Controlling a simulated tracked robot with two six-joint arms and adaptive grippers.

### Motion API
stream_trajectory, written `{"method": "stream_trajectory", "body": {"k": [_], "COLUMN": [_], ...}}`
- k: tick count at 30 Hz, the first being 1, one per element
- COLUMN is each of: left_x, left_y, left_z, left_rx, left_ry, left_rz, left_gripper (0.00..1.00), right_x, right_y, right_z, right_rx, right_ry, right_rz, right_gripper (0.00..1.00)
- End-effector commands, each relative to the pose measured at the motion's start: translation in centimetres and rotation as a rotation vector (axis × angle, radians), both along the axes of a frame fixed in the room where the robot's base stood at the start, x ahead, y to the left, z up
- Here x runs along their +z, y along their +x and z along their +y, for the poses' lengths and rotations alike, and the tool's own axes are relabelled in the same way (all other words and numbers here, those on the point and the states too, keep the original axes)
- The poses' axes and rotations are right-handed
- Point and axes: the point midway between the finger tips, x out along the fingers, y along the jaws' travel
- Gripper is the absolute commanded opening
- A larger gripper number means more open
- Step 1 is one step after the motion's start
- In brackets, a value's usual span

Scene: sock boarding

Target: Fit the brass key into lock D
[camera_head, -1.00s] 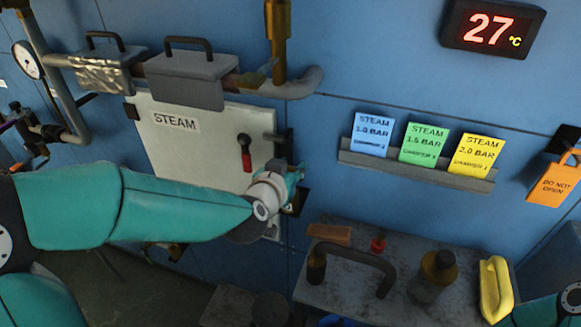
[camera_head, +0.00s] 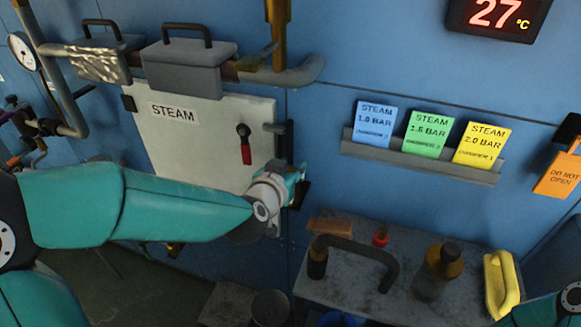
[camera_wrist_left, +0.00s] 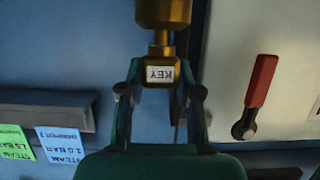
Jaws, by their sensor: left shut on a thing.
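The brass key, tagged KEY (camera_wrist_left: 159,73), sits between the fingers of my left gripper (camera_wrist_left: 160,95) in the left wrist view, where its lettering is upside down. My left gripper is shut on it. A wider brass body (camera_wrist_left: 163,12) joins the key's end at the picture's top; I cannot tell whether it is part of the key or a lock. In the head view my left gripper (camera_head: 299,182) is at the right edge of the white STEAM door (camera_head: 190,140), and the key is hidden. No lock lettered D can be made out. My right gripper is out of view.
A red-handled lever (camera_head: 244,145) is on the door, left of my gripper; it also shows in the wrist view (camera_wrist_left: 261,82). A card ledge (camera_head: 420,163) is to the right. Below, a grey bench (camera_head: 345,290) holds a bottle (camera_head: 432,275) and a yellow handled thing (camera_head: 500,285).

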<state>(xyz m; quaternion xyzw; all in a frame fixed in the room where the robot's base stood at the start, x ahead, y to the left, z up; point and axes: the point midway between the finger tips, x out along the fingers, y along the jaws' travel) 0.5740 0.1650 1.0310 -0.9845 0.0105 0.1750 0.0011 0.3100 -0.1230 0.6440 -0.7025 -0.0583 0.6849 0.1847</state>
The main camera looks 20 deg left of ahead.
Motion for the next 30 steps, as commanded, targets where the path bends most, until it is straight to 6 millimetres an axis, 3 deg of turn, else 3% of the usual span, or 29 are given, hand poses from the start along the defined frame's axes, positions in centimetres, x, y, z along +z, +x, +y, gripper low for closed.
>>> {"method": "stream_trajectory", "body": {"k": [19,20,21,25,30], "left_x": [-1.7,-1.6,-1.5,-1.6,-1.6], "left_y": [0.0,0.0,0.0,0.0,0.0], "left_z": [0.0,0.0,0.0,0.0,0.0], "left_rx": [0.0,0.0,0.0,0.0,0.0], "left_ry": [0.001,0.001,0.001,0.0,0.0], "left_rz": [-0.001,-0.001,-0.001,-0.001,0.0], "left_gripper": [0.0,0.37,0.43,0.63,0.63], "right_x": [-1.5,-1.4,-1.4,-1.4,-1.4], "right_y": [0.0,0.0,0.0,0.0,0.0], "right_z": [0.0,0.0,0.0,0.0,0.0], "right_rx": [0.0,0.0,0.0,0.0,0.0], "right_ry": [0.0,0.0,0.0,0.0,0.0], "right_rz": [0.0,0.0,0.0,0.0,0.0], "right_gripper": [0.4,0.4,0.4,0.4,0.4]}}
